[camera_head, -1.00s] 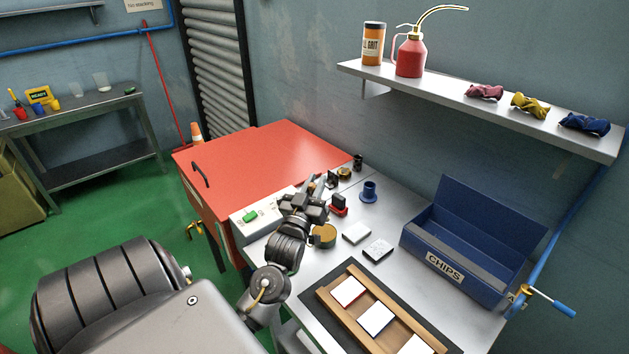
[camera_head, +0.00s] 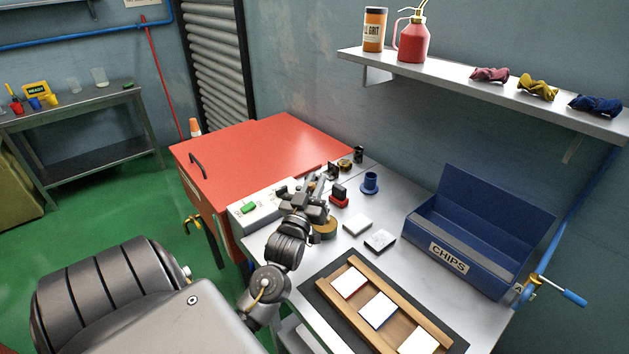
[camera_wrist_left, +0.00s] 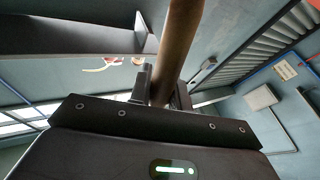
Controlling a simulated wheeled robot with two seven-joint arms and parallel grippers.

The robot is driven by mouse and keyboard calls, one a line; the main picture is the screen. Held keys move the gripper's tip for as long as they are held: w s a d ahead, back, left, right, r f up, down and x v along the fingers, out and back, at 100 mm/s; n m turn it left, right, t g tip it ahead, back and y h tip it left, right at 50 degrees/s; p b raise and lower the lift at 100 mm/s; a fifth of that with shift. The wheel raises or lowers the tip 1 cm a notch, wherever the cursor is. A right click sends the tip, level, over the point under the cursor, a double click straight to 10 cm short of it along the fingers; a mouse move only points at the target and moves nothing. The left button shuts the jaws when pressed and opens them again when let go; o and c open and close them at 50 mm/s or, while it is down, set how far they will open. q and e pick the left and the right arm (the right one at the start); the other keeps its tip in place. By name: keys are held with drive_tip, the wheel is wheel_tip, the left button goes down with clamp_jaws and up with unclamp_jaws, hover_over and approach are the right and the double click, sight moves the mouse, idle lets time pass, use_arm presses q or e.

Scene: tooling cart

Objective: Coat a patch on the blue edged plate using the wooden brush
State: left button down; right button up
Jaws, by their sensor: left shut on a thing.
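My left gripper (camera_head: 305,203) is shut on the wooden brush, above the table's left part near a round gold-brown tin (camera_head: 326,229). In the left wrist view the brush's brown handle (camera_wrist_left: 178,45) stands up between the fingers; its bristles are hidden. The blue edged plate (camera_head: 377,311) is a white square in the middle of a wooden rack (camera_head: 325,280), apart from the gripper. A red edged plate (camera_head: 348,283) lies on its upper left, and another white plate (camera_head: 418,342) on its lower right. My right gripper is not in view.
A blue CHIPS box (camera_head: 432,232) stands open at the right. Two pale square blocks (camera_head: 357,223) (camera_head: 380,240) lie between tin and box. A blue cup (camera_head: 370,183) and a red-based black stamp (camera_head: 339,195) stand behind the gripper. A wall shelf (camera_head: 480,93) overhangs the back.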

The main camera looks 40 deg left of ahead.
use_arm(q)
drive_tip(key=shift+f, duration=0.25)
idle(0.3)
drive_tip(key=shift+f+b, duration=0.3)
drive_tip(key=shift+b, duration=0.05)
idle(0.7)
drive_tip(key=shift+r, duration=0.1)
wheel_tip(320, 180, up, 7)
drive_tip(key=p, duration=0.7)
idle(0.6)
